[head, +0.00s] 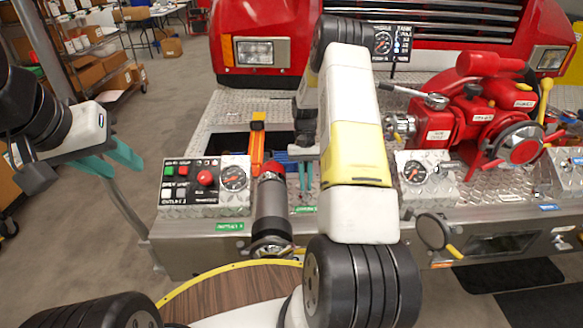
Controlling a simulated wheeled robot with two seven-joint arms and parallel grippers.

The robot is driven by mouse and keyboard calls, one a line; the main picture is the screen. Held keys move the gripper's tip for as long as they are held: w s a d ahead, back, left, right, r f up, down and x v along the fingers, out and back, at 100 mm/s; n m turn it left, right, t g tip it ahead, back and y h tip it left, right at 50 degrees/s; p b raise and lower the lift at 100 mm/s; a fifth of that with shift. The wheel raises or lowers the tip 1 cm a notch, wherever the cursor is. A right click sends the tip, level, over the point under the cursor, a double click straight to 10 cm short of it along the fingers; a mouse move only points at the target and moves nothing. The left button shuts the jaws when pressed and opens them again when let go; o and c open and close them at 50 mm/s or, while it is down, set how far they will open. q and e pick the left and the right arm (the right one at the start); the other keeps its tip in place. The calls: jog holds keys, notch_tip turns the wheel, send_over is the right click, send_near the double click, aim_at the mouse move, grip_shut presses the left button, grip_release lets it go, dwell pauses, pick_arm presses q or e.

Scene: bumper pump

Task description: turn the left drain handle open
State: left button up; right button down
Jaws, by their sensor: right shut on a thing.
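My right arm crosses the middle of the head view, and its gripper (304,188) points down with its teal fingers close together. The fingers are shut on a small part at the bumper's top edge, just above a green label (305,209). This part sits where the left drain handle would be, but the fingers and arm hide nearly all of it. I cannot tell the handle's angle. My left gripper (112,162) is open and empty at the left, over the floor and apart from the bumper.
Left of my right gripper are a capped outlet pipe (271,210), an orange lever (257,140) and a control box (205,187) with a gauge. A red pump (480,115) and a second gauge panel (415,180) stand to the right. A yellow-edged wooden board (235,298) lies in front.

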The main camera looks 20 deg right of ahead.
jog(key=c, duration=1.5)
grip_release()
jog(key=shift+r, duration=0.1)
jog(key=v, duration=0.7)
jog(key=shift+w+r, duration=0.15)
jog(key=shift+r, duration=0.15)
